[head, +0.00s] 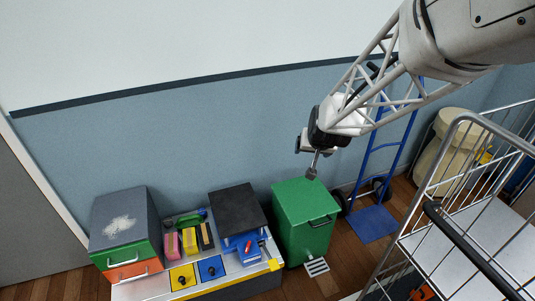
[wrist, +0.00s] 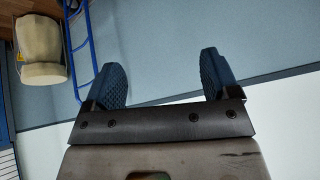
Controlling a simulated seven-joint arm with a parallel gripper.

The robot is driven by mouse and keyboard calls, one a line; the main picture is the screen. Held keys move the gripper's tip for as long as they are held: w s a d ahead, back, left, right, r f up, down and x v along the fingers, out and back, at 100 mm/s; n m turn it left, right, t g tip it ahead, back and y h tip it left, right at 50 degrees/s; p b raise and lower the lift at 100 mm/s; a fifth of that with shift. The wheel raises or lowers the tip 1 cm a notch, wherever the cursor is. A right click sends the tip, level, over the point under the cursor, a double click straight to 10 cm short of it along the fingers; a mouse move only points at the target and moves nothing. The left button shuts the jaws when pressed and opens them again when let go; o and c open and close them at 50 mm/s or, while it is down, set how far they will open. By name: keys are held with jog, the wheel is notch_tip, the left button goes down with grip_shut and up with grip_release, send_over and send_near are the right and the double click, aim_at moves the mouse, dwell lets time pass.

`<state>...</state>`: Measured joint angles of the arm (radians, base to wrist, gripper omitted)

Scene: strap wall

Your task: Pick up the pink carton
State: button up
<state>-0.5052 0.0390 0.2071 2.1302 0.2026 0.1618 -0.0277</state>
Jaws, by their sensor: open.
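The pink carton (head: 171,245) stands in the head view on the bench top, at the left end of a short row of small cartons. A yellow carton is close on its right. My gripper (head: 311,175) is high in front of the wall, up and to the right of the pink carton and well apart from it. In the wrist view my gripper (wrist: 163,78) shows two blue ridged fingers spread wide with nothing between them. The pink carton does not show in the wrist view.
The bench (head: 150,288) also bears a grey cabinet (head: 120,225), a yellow carton (head: 189,242), and a black-topped box (head: 236,207). A green bin (head: 304,220), a blue hand truck (head: 373,222) and a wire cage trolley (head: 440,180) stand to the right.

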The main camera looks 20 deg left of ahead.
jog(key=s+a+f+n+t+y, duration=0.1)
jog(key=a+f, duration=1.3)
jog(key=a, duration=0.3)
jog(key=s+a+f+n+t+y, duration=0.1)
jog(key=s+a+f, duration=0.1)
jog(key=a+f, duration=1.35)
jog(key=n+t+y, duration=0.1)
jog(key=n+y, duration=0.2)
send_near(173, 246)
jog(key=shift+s+r, duration=0.5)
jog(key=shift+r, duration=0.05)
jog(key=shift+w+a, duration=0.1)
jog(key=shift+x, duration=2.95)
jog(key=shift+a, duration=0.15)
